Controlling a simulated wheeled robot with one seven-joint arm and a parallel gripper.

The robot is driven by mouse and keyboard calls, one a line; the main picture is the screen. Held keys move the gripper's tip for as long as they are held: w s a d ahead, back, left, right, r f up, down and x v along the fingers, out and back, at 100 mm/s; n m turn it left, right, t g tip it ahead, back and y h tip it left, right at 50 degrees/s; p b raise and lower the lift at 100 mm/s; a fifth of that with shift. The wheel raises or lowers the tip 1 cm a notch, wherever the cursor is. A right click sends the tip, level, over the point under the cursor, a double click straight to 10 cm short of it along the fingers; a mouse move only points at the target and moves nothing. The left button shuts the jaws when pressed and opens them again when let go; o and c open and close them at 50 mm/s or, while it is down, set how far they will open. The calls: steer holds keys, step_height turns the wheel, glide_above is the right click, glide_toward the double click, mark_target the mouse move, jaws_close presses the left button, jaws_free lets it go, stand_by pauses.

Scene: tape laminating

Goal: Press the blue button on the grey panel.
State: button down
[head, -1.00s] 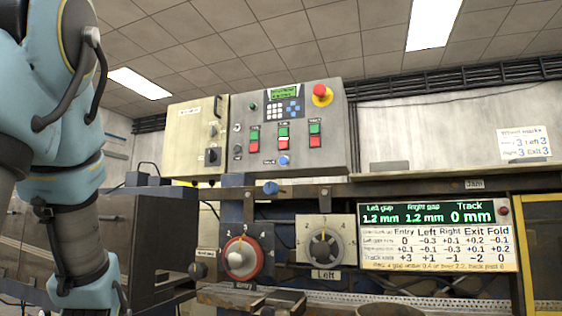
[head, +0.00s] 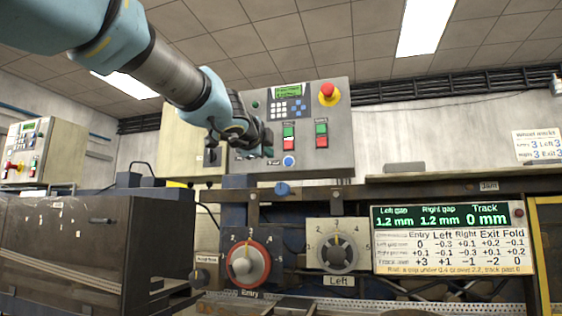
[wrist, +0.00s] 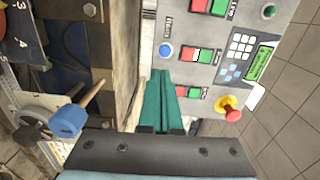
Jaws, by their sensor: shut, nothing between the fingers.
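The grey panel (head: 338,150) is mounted upright on the machine, partly hidden behind my arm on its left side. The round blue button (head: 289,161) is at its lower edge, below a green and red switch pair. My gripper (head: 267,148) is in front of the panel, just left of the blue button in the head view. In the wrist view the blue button (wrist: 166,50) lies beyond the tips of my teal fingers (wrist: 163,76). The fingers are shut together and hold nothing. A gap shows in the picture between the tips and the button; contact is not visible.
A red emergency stop (head: 328,92) on a yellow base sits at the panel's upper right. A keypad (head: 288,107) and several green and red switches are close by. A blue knob (head: 282,188) sticks out below the panel. Entry dial (head: 247,264) and Left dial (head: 338,250) are lower.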

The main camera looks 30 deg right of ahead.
steer(key=shift+s+d+r, duration=0.25)
steer(key=shift+s+r, duration=0.05)
steer(key=shift+r, duration=0.25)
steer(key=p, duration=0.2)
glide_toward(288, 161)
steer(key=x, duration=0.6)
steer(key=shift+w+d, duration=0.3)
steer(key=shift+f, duration=0.1)
